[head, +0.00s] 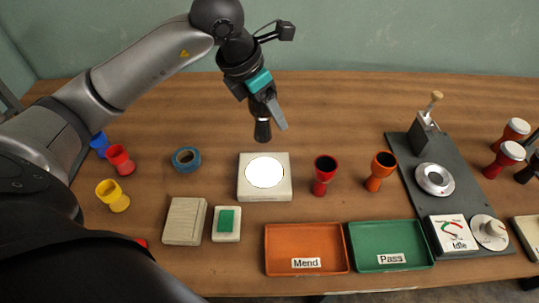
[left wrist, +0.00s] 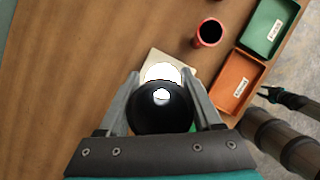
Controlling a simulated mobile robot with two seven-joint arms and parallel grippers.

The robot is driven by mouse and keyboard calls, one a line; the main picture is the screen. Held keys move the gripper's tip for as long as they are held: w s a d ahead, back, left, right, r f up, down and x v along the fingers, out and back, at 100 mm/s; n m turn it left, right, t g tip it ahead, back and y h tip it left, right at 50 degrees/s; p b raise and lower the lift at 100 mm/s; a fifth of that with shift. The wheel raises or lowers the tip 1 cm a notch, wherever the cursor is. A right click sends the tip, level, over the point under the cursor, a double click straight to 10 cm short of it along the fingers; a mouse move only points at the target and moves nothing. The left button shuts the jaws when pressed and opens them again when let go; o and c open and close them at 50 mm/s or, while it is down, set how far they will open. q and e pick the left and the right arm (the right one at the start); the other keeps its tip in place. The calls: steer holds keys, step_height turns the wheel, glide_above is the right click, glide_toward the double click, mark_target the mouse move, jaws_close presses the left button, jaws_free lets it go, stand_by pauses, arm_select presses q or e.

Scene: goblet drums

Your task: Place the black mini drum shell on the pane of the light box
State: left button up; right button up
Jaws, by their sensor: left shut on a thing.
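My left gripper (head: 267,107) is shut on the black mini drum shell (head: 262,131) and holds it in the air behind the light box (head: 282,193). In the left wrist view the shell (left wrist: 161,110) sits between the two fingers and covers part of the box. The light box is a pale square block with a bright round pane (head: 265,172), which also shows in the left wrist view (left wrist: 160,72). The pane is bare in the head view. My right gripper is not in the head view.
A red shell (head: 325,175) and an orange shell (head: 380,171) stand right of the box. Blue tape (head: 186,159) lies left. The orange Mend tray (head: 306,248) and green Pass tray (head: 390,245) are in front. A dark plate with a lever press (head: 425,130) is further right.

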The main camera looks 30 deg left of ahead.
mark_target(256, 132)
arm_select(q)
step_height(256, 132, down, 12)
steer(key=shift+f+b, duration=0.25)
steer(key=shift+b, duration=0.65)
steer(key=shift+f, duration=0.2)
steer(key=o, duration=1.4)
steer(key=shift+r, duration=0.15)
steer(key=shift+r, duration=0.3)
steer(key=p+v, duration=0.1)
steer(key=v, duration=1)
steer(key=shift+s+r+p, duration=0.1)
steer(key=shift+r+p, duration=0.15)
steer(key=shift+p, duration=0.15)
